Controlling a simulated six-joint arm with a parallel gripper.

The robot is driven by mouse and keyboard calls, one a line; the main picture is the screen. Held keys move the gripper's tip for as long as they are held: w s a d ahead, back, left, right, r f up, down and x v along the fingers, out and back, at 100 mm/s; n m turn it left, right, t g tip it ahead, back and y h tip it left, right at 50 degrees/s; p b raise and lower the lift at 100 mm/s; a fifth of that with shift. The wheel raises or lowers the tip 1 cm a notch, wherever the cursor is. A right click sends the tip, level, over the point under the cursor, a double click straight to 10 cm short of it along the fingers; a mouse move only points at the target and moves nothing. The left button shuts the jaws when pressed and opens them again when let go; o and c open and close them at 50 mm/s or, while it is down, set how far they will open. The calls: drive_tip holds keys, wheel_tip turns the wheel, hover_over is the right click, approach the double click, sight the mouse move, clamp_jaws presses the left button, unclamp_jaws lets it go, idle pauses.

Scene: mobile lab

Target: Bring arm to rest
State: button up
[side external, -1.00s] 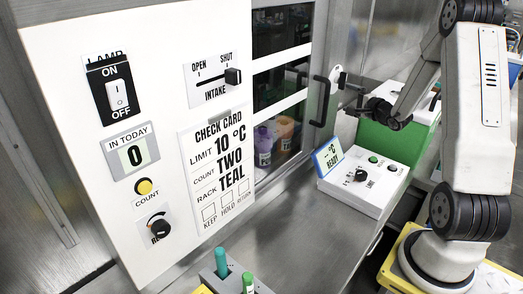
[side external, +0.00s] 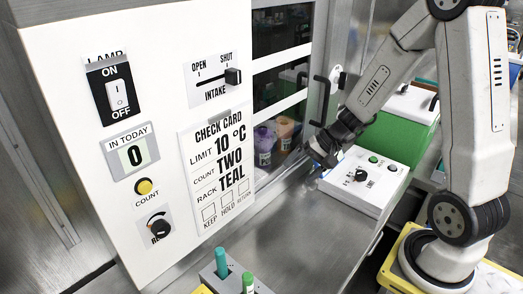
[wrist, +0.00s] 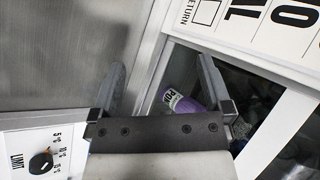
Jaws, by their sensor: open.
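My gripper (side external: 318,156) is in the middle of the side view, in the air in front of the cabinet window and beside the white control box (side external: 378,198). In the wrist view the two fingers of my gripper (wrist: 165,85) stand wide apart with nothing between them. They point toward the cabinet front. My arm reaches down and left from its raised elbow at the top right.
A white panel (side external: 70,150) with a lamp switch (side external: 118,95), an intake slider (side external: 232,76) and a check card stands at left. A black door handle (side external: 322,100) is close above my gripper. Teal and green tubes (side external: 221,263) stand at the front. A purple bottle (wrist: 186,104) is behind the window.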

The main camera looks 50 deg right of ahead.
drive_tip(key=s+a+n+g+h, duration=0.2)
drive_tip(key=s+a+n+h, duration=0.4)
drive_tip(key=n, duration=0.4)
drive_tip(key=shift+s+a+r+g, duration=0.3)
drive_tip(key=shift+s+a+r, duration=0.05)
drive_tip(key=shift+a+r, duration=0.05)
